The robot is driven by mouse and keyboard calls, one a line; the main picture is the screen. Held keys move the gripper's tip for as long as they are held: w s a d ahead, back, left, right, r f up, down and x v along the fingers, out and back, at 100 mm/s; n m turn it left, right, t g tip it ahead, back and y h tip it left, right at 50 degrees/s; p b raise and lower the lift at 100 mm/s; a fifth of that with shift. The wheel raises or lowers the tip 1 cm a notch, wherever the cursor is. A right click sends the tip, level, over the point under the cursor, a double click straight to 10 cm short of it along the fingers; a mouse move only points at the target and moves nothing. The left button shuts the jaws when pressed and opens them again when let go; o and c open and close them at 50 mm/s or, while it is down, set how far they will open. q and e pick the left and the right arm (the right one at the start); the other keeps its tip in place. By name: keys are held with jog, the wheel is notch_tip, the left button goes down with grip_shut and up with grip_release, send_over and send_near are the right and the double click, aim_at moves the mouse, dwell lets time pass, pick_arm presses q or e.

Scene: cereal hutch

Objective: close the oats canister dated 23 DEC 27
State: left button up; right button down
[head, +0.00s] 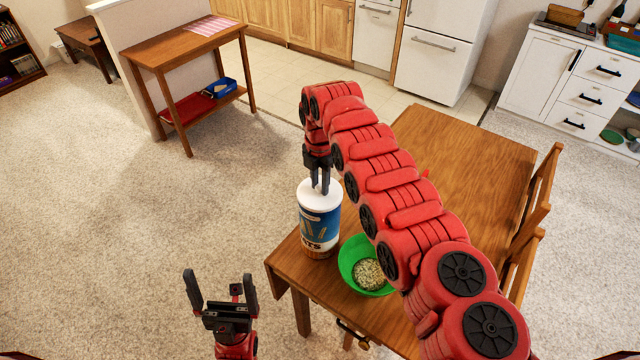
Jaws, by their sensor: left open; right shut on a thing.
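The oats canister (317,228), blue and white with a partly readable label, stands upright at the table's left corner. Its date cannot be read here. A white lid (309,200) covers its top; I cannot tell whether it is pressed fully down. My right gripper (320,190) points straight down and is shut on the lid, at its middle. What it grips there is too small to see well. My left gripper (221,290) is open and empty, low in the view, left of the table and away from the canister.
A green bowl (350,254) of oats stands on the wooden table (470,150), just right of the canister. My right arm hides part of the table. Chairs (538,205) stand on the right. A side table (160,52) is at the back left, with open carpet before it.

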jog(key=shift+f+b, duration=0.35)
jog(key=shift+b, duration=0.4)
dwell(0.4)
jog(key=shift+f+b, duration=0.1)
jog(key=shift+b, duration=0.85)
dwell(1.1)
jog(key=shift+c, duration=1.3)
grip_release()
jog(key=shift+r, duration=1.15)
jog(key=shift+r+p, duration=1.05)
jog(key=shift+r, duration=0.85)
